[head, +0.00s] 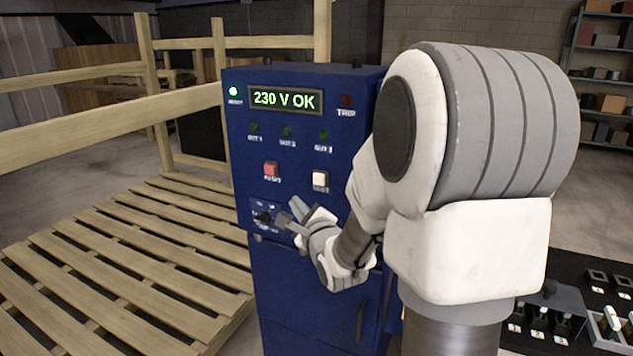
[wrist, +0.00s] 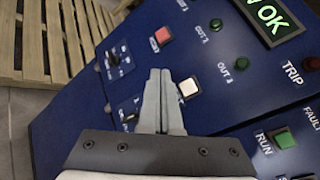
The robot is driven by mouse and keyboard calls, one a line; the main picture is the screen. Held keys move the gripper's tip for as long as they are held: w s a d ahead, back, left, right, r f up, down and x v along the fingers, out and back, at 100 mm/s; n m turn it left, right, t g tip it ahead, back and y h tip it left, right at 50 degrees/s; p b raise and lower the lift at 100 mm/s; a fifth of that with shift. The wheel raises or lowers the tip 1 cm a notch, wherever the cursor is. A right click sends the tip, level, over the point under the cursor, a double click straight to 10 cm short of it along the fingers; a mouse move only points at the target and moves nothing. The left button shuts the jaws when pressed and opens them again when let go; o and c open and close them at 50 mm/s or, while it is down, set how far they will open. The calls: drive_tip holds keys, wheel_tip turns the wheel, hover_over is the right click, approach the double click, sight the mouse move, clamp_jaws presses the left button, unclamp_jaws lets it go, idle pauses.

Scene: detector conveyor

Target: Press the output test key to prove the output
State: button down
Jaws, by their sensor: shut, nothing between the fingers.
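The blue cabinet (head: 305,285) carries a panel with a lit display (head: 284,100) reading "230 V OK". The white key (wrist: 188,88) and red key (wrist: 161,37) also show in the wrist view. My gripper (head: 291,212) is shut and empty, below and left of the white key in the head view. In the wrist view my gripper (wrist: 160,73) has its tips just left of the white key. Contact with the panel cannot be told.
A rotary switch (head: 263,217) sits low on the panel. A green RUN button (wrist: 285,138) is nearby. A wooden rail (head: 110,116) and slatted pallet (head: 130,260) stand left.

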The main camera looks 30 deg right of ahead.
sight(313, 181)
drive_tip(key=shift+w+d+p, duration=0.25)
drive_tip(key=shift+w+d, duration=0.65)
drive_tip(key=shift+d, duration=0.25)
drive_tip(key=shift+w+d+p, duration=0.2)
drive_tip(key=shift+w+d, duration=0.7)
drive_tip(key=shift+d, duration=0.3)
drive_tip(key=shift+w+d+p, duration=0.25)
drive_tip(key=shift+w+d, duration=0.65)
drive_tip(key=shift+d, duration=0.25)
drive_tip(key=shift+w+d, duration=0.1)
drive_tip(key=shift+w+d, duration=0.2)
drive_tip(key=shift+w+d+p, duration=0.3)
drive_tip(key=shift+d+p, duration=0.1)
idle(0.3)
idle(0.3)
drive_tip(key=shift+s+a, duration=0.6)
drive_tip(key=shift+a, duration=0.1)
drive_tip(key=shift+s+a+b, duration=0.2)
drive_tip(key=shift+s+a, duration=0.6)
drive_tip(key=shift+a, duration=0.2)
drive_tip(key=shift+s+a+b, duration=0.2)
drive_tip(key=shift+s+a, duration=0.55)
drive_tip(key=shift+a, duration=0.25)
